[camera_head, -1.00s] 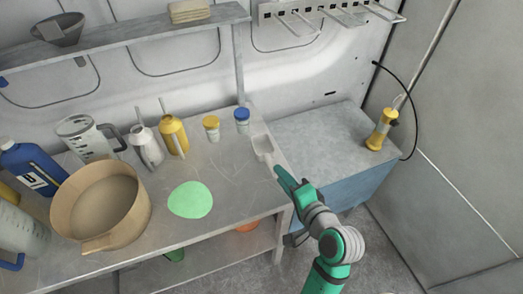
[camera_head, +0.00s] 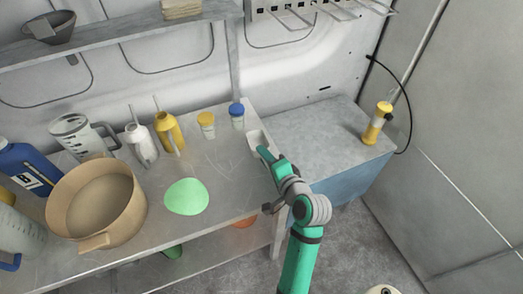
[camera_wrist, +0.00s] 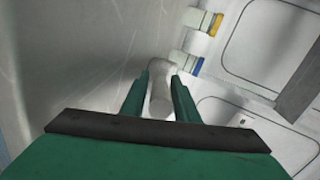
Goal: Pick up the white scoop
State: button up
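The white scoop (camera_head: 256,137) lies near the right edge of the metal workbench, with its bowl toward the wall. In the head view, my gripper (camera_head: 265,153) is over its near end and hides the handle. In the wrist view, the scoop (camera_wrist: 161,76) shows between the two green fingers of my gripper (camera_wrist: 159,78). The fingers stand apart, one on each side of the handle. I see no clear grip on it.
Small jars with a yellow lid (camera_head: 206,124) and a blue lid (camera_head: 237,115) stand left of the scoop. A green disc (camera_head: 186,196) and a tan pot (camera_head: 97,205) are further left. A lower cabinet (camera_head: 330,135) with a yellow lamp (camera_head: 377,123) is at right.

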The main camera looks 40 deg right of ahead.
grip_shut()
notch_tip(320, 180, up, 10)
dwell(0.6)
